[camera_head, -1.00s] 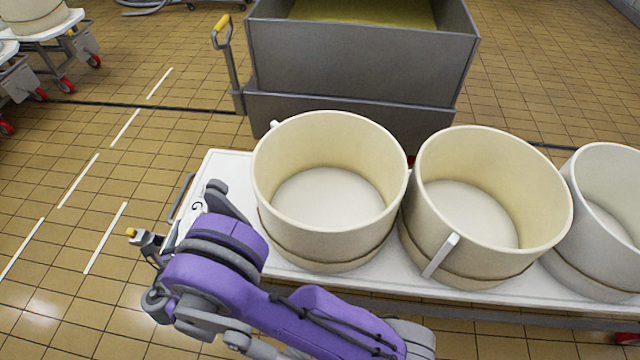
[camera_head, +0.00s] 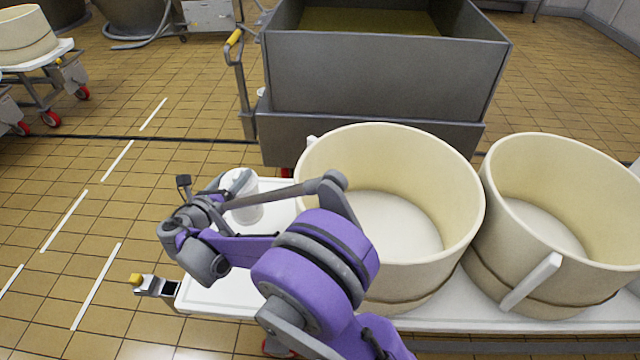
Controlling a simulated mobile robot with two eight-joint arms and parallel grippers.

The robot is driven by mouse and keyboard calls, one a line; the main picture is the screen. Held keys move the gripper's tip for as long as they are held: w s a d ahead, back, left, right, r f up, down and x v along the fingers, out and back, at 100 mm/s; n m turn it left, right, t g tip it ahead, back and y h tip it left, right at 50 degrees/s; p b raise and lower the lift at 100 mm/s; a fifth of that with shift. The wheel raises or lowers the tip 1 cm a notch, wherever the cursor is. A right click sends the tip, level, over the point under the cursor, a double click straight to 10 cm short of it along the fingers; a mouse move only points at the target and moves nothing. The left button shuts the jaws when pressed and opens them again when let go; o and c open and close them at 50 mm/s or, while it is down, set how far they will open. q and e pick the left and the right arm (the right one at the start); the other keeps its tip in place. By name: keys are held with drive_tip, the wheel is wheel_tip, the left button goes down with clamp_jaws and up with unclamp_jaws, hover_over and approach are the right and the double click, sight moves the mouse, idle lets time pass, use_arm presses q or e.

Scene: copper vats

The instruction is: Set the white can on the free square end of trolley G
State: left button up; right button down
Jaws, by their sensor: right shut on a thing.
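The white can (camera_head: 246,208) is upright over the left end of the white-topped trolley (camera_head: 215,292), partly hidden behind my purple right arm. My right gripper (camera_head: 226,188) is shut on the can near its top; the fingers are small and partly covered by the wrist. I cannot tell whether the can's base touches the trolley top. The G lettering is not visible now. My left gripper is out of view.
A large cream tub (camera_head: 395,225) stands on the trolley just right of the can, with another tub (camera_head: 560,225) beyond it. A grey metal vat (camera_head: 385,75) is behind. Tiled floor (camera_head: 110,215) is open on the left.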

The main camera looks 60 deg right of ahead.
sight(249, 216)
drive_tip(key=shift+f+b, duration=1.4)
drive_tip(key=shift+f, duration=3.65)
unclamp_jaws()
